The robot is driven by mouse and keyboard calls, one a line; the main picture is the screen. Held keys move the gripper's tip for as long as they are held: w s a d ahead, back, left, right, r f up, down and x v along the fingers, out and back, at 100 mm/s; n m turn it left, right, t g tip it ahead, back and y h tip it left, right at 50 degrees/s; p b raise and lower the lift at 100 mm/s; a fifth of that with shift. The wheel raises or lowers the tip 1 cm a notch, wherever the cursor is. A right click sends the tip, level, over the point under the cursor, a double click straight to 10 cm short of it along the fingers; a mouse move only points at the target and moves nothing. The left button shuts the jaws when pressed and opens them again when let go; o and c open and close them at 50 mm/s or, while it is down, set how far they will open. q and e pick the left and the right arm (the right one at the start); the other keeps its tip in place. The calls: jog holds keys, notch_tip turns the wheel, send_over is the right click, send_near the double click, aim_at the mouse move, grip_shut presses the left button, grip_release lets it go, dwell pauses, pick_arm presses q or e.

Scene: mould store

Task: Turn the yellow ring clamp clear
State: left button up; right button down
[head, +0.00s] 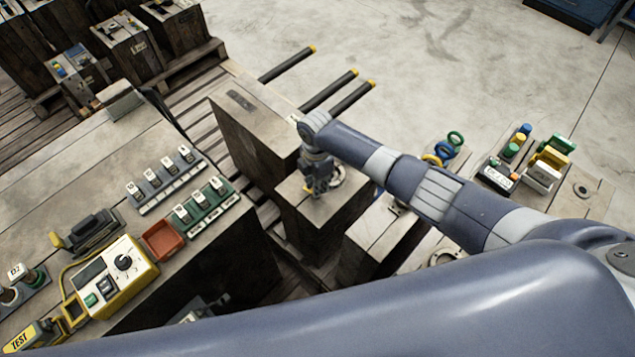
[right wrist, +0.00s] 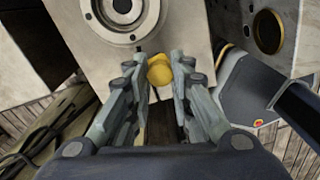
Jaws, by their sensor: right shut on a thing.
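The yellow ring clamp (right wrist: 159,71) shows in the right wrist view as a small rounded yellow piece at the edge of a pale block, just below a round metal flange (right wrist: 122,10). My right gripper (right wrist: 161,78) is shut on it, with a finger on each side. In the head view my right gripper (head: 318,186) points down at the top of a dark-sided block, beside the round metal flange (head: 339,174). The clamp is mostly hidden by the fingers there. My left gripper is not in view.
A bench on the left holds a yellow test box (head: 110,277), a red tray (head: 163,240) and labelled switches (head: 160,180). Coloured rings (head: 444,152) and a yellow-and-green unit (head: 551,158) lie to the right. Three dark bars (head: 330,90) stick out behind.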

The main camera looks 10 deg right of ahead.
jog(key=c, duration=1.4)
grip_release()
notch_tip(320, 180, up, 12)
jog(key=shift+w, duration=0.15)
jog(key=shift+f, duration=0.1)
